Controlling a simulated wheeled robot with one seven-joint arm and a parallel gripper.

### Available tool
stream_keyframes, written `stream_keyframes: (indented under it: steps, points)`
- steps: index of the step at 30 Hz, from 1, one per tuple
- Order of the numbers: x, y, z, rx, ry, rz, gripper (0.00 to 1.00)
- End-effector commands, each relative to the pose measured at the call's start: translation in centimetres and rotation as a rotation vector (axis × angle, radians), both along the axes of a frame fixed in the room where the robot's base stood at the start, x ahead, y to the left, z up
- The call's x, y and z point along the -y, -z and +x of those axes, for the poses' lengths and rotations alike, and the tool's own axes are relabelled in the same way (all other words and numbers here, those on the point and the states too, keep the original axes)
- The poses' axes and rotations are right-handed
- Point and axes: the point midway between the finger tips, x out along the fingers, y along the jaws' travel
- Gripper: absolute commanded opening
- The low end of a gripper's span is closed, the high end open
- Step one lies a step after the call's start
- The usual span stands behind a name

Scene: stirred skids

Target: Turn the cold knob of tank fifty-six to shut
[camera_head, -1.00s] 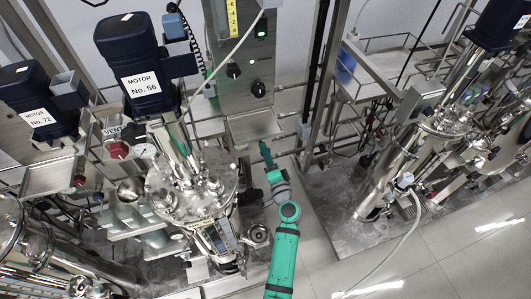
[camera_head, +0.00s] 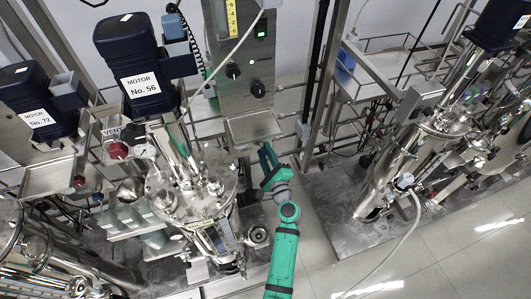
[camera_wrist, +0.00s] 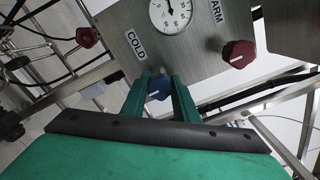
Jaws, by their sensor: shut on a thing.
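In the wrist view a blue knob (camera_wrist: 159,87) with a pale pointer mark sits on a steel panel (camera_wrist: 197,55), beside the label COLD (camera_wrist: 136,45). My gripper (camera_wrist: 160,97) has its two green fingers on either side of this knob and is shut on it. In the head view my gripper (camera_head: 267,158) is beside tank fifty-six, just below a steel box (camera_head: 252,128); the knob is hidden there. The motor labelled No. 56 (camera_head: 140,60) stands above the tank's steel lid (camera_head: 190,190).
A dark red knob (camera_wrist: 238,54) sits right of the blue one, by a partly cut-off label ending in ARM. A round dial (camera_wrist: 170,15) lies above between them. Another red knob (camera_wrist: 87,38) is at left. Motor No. 72 (camera_head: 40,105) stands left. Open floor (camera_head: 440,250) lies right.

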Motion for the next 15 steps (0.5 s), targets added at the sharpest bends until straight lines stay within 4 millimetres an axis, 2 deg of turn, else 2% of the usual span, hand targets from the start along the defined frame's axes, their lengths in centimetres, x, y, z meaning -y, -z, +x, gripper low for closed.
stream_keyframes:
  steps: [15]
  points:
    - [0.17, 0.09, -0.04, -0.031, 0.002, 0.093, 0.05]
